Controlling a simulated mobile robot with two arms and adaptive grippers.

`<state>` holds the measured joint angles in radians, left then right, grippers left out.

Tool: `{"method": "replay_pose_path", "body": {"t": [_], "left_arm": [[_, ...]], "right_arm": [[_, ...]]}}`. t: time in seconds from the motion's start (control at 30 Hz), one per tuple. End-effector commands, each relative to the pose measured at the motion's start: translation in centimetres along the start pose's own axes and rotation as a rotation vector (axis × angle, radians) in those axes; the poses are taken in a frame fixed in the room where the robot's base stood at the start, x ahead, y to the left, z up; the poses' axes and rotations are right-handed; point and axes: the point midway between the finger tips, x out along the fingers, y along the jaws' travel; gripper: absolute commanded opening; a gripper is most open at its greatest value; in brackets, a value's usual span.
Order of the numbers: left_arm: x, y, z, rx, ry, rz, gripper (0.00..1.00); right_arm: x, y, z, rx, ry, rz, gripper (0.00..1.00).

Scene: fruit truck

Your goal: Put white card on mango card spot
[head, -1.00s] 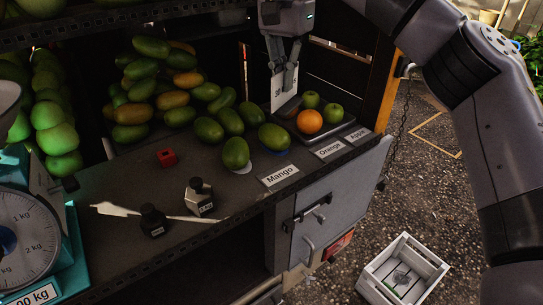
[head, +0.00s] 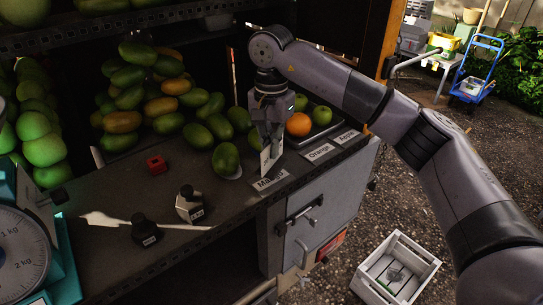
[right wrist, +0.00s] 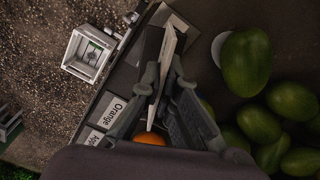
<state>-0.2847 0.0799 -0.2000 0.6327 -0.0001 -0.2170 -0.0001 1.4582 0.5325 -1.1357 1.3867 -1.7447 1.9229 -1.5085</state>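The white card (head: 271,155) stands on edge between the fingers of my right gripper (head: 269,140), just above the shelf's front edge. In the right wrist view the fingers (right wrist: 165,95) are closed on the card (right wrist: 165,60). The Mango label (head: 268,183) lies flat on the shelf edge directly below and is partly covered by the card. Whether the card's lower edge touches the label or shelf I cannot tell. My left gripper is not in view.
Orange (head: 319,152) and Apple (head: 345,136) labels lie to the right, by a tray with an orange (head: 299,124) and green apples. A mango (head: 225,159) sits close left of the card. A red cube (head: 156,165), dark bottles and a scale (head: 22,255) stand further left.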

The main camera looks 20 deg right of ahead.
Motion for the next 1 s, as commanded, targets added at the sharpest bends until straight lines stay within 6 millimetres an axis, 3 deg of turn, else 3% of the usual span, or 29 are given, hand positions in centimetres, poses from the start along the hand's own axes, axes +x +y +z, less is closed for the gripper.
{"method": "replay_pose_path", "body": {"t": [0.27, 0.6, 0.9, 1.0], "left_arm": [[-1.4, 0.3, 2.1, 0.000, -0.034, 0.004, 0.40], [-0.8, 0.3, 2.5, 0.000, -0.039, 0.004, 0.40], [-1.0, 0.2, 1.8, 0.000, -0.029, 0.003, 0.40], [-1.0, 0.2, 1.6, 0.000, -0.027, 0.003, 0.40]], "right_arm": [[3.4, 0.0, 0.1, -0.001, 0.000, 0.003, 0.00], [4.0, 0.0, 0.0, -0.001, 0.001, 0.001, 0.00], [3.8, 0.0, 0.0, -0.001, 0.000, 0.001, 0.23], [3.8, 0.0, 0.0, -0.001, 0.000, 0.001, 0.25]]}}
